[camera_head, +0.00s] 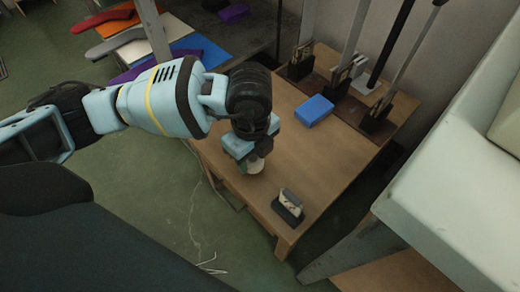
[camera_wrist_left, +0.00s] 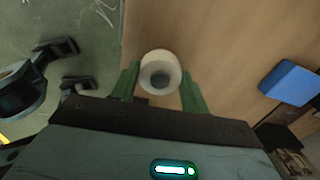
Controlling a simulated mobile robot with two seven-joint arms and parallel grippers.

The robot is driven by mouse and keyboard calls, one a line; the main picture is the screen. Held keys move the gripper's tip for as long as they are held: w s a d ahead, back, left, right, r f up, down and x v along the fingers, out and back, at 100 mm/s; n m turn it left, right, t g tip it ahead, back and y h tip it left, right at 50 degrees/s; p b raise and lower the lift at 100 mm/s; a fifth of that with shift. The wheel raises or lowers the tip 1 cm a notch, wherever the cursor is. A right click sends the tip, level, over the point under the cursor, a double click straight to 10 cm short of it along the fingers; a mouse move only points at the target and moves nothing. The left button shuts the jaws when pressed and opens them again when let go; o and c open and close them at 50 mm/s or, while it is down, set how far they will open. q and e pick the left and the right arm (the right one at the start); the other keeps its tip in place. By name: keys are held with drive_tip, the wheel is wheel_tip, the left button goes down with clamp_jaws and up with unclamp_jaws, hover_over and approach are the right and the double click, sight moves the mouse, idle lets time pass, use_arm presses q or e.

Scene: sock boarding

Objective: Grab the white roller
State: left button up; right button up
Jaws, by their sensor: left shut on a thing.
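The white roller (camera_wrist_left: 161,68) is a short hollow white cylinder, seen end-on in the left wrist view. It sits between the green fingers of my left gripper (camera_wrist_left: 160,88), which is shut on it. In the head view, my left gripper (camera_head: 252,165) points down at the left edge of the wooden table (camera_head: 300,150), and part of the white roller (camera_head: 256,167) shows below the fingers. I cannot tell whether the roller touches the tabletop.
A blue block (camera_head: 314,110) lies on the table to the right of my left gripper. A small dark holder with a light piece (camera_head: 288,207) stands near the front corner. Several upright posts in dark clamps stand along the back. The table's middle is clear.

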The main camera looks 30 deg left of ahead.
use_arm(q)
drive_tip(key=s+a+r+p, duration=0.1)
drive_tip(key=s+a+p, duration=0.3)
drive_tip(key=s, duration=0.8)
drive_tip(key=shift+a+r, duration=0.15)
drive_tip(key=shift+a, duration=0.85)
drive_tip(key=shift+s, duration=0.1)
